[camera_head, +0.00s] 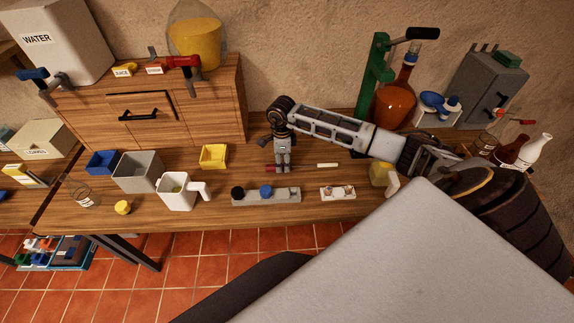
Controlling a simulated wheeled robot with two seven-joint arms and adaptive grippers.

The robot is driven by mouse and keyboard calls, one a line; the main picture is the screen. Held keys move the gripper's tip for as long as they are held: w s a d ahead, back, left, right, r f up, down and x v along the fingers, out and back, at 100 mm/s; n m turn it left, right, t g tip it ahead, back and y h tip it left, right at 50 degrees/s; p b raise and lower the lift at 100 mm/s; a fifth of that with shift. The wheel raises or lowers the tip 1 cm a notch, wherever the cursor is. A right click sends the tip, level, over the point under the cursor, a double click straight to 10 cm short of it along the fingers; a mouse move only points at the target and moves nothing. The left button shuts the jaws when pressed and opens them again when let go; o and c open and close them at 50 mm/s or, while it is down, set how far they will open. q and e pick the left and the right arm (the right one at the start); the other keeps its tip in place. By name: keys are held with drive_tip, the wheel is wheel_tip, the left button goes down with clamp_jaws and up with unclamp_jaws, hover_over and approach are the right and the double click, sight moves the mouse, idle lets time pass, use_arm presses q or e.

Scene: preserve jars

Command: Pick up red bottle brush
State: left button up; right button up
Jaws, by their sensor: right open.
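The red bottle brush (296,169) lies on the wooden table, with small red parts showing on both sides of my right gripper. My right gripper (283,167) reaches in from the right and points down over the brush, its fingers at the brush's middle. The fingers are open. They hide the middle of the brush, and I cannot tell whether they touch it. My left gripper is not in view.
A grey holder (266,198) with dark and blue knobs and a small white rack (338,193) stand in front of the gripper. A white stick (327,165) lies to its right, a yellow bin (214,156) to its left. A white jug (177,192) stands farther left.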

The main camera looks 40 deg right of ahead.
drive_tip(key=shift+f, duration=1.3)
clamp_jaws()
wheel_tip(320, 180, up, 10)
drive_tip(key=b, duration=0.1)
drive_tip(key=shift+b, duration=0.35)
idle(0.3)
